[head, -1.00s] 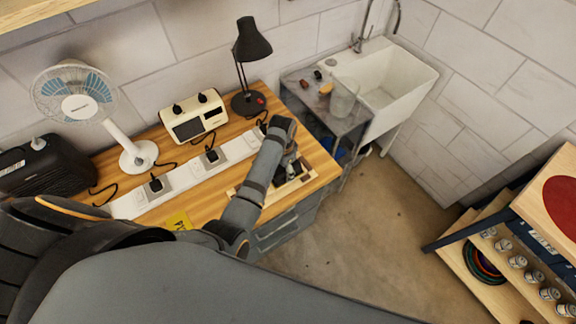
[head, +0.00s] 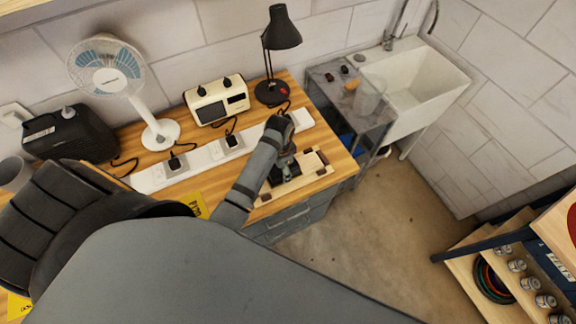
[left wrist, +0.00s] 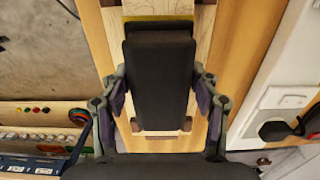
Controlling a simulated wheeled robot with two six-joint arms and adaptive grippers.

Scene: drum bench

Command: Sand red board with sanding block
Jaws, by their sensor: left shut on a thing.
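My left gripper (head: 284,172) is low over the right end of the wooden bench. In the left wrist view its two fingers (left wrist: 163,100) are shut on the sides of the black sanding block (left wrist: 160,75). A yellowish strip shows at the block's far end. The block is over a pale wooden board (head: 318,160) with dark brown corner pieces, which also shows in the left wrist view (left wrist: 113,30). I cannot tell whether block and board touch. No red board face shows on the bench; the block and gripper hide part of the pale board. My right gripper is out of view.
A white power strip (head: 205,157) with plugs runs behind the board. A fan (head: 158,132), cream device (head: 216,102) and black lamp (head: 272,92) stand along the wall. A yellow card (head: 195,204) lies in front. A sink (head: 425,85) and open floor (head: 385,230) are at right.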

